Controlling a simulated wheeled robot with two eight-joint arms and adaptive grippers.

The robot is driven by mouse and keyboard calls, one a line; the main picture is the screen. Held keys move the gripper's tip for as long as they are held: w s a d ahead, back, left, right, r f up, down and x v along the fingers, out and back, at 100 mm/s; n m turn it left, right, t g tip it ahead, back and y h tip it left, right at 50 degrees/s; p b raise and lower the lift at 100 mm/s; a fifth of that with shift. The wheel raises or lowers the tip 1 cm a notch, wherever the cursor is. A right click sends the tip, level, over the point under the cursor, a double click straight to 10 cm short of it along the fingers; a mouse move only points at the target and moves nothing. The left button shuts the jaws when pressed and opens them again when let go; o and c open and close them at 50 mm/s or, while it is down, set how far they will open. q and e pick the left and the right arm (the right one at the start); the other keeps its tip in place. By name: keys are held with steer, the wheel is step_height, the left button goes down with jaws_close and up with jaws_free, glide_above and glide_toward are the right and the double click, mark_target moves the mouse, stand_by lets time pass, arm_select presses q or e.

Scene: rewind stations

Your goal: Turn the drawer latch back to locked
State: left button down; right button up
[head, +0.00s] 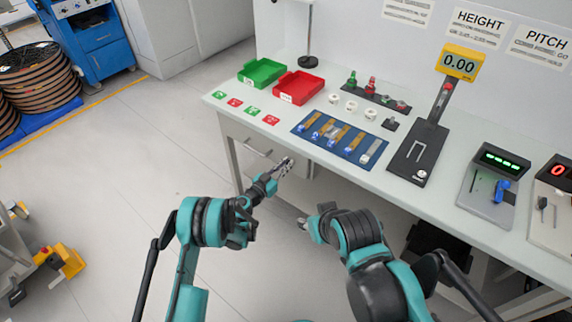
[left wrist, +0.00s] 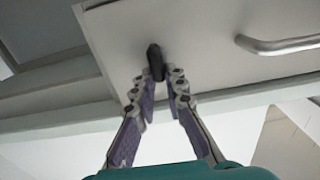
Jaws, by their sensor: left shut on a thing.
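The drawer (head: 235,133) is under the left part of the workbench, with a metal bar handle (head: 258,151). In the left wrist view the pale drawer front (left wrist: 205,25) fills the top, with its handle (left wrist: 282,46) at the right. The latch (left wrist: 154,60) is a small dark knob whose long side runs nearly up and down in that view. My left gripper (left wrist: 161,88) is shut on the latch, with a finger on each side. In the head view my left gripper (head: 287,164) hides the latch. My right gripper (head: 302,223) is low in front of the bench, mostly behind its own arm.
The workbench (head: 330,182) carries a green tray (head: 262,72), a red tray (head: 298,87), a blue mat (head: 308,143) with several parts and a height gauge (head: 425,145). A blue-handled station (head: 489,195) stands at the right.

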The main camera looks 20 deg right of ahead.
arm_select(q)
steer(key=shift+w+n, duration=0.1)
steer(key=shift+n, duration=0.3)
steer(key=n, duration=0.5)
steer(key=w+f+n, duration=0.1)
steer(key=n, duration=0.5)
steer(key=a+n, duration=0.1)
steer(key=n, duration=0.5)
steer(key=shift+w+f, duration=0.15)
steer(key=shift+f, duration=0.15)
stand_by(0.4)
steer(key=c, duration=1.6)
jaws_free()
steer(key=shift+f, duration=0.1)
steer(key=shift+o, duration=0.2)
